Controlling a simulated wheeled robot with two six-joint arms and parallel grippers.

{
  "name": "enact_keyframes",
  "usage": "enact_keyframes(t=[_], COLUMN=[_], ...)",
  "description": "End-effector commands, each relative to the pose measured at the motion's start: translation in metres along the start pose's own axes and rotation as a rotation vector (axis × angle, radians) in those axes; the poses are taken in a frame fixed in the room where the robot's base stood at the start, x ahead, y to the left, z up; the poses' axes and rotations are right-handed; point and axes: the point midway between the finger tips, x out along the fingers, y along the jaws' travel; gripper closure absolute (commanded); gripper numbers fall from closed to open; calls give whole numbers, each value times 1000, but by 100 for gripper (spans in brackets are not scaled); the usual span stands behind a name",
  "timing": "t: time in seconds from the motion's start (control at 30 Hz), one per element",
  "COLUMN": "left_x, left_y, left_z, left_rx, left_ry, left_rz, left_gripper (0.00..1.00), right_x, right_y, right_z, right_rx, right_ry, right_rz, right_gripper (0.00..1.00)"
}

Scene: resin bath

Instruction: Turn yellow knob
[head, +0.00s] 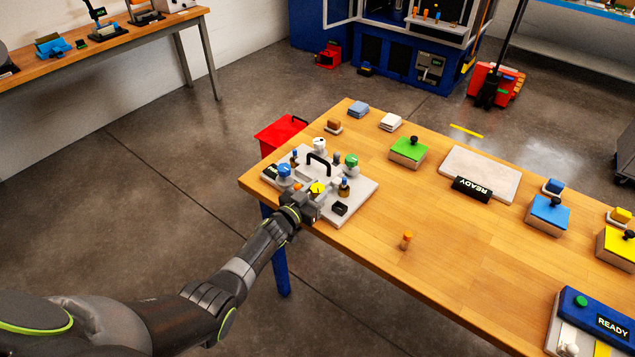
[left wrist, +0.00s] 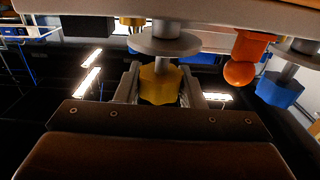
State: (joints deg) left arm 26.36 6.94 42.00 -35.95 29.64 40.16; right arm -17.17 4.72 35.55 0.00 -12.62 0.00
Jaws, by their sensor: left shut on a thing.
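The yellow knob (head: 317,188) sits at the front of a light grey panel (head: 364,190) on the near left end of the wooden table. My left gripper (head: 312,198) reaches it from the front and is shut on it. In the left wrist view the yellow knob (left wrist: 159,84) stands between the two fingers (left wrist: 161,88), on a stem with a round grey disc. The head view hides part of the knob behind the gripper. My right gripper is not in view.
On the panel are a blue knob (head: 284,170), a green knob (head: 351,160), a white knob (head: 319,144) and a black handle (head: 318,158). In the wrist view an orange round-ended part (left wrist: 240,66) hangs close right of the gripper.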

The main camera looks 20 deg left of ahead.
Motion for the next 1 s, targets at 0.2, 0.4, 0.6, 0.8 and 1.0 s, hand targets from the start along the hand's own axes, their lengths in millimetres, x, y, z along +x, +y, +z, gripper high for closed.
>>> enact_keyframes(t=[0.2, 0.4, 0.6, 0.8, 1.0], left_x=[2, 2, 2, 2, 1], left_y=[-1, -1, 0, 0, 0], left_z=[-2, 1, 1, 0, -2], left_rx=[4, 4, 2, 0, -1], left_ry=[3, 4, 5, 4, 2], left_rz=[126, 273, 394, 466, 496], left_gripper=[88, 88, 88, 88, 88], right_x=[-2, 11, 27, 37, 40], right_y=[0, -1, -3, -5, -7], right_z=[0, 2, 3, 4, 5], right_rx=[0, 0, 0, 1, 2], right_ry=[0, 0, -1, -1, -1], right_rz=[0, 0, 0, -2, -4], right_gripper=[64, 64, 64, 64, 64])
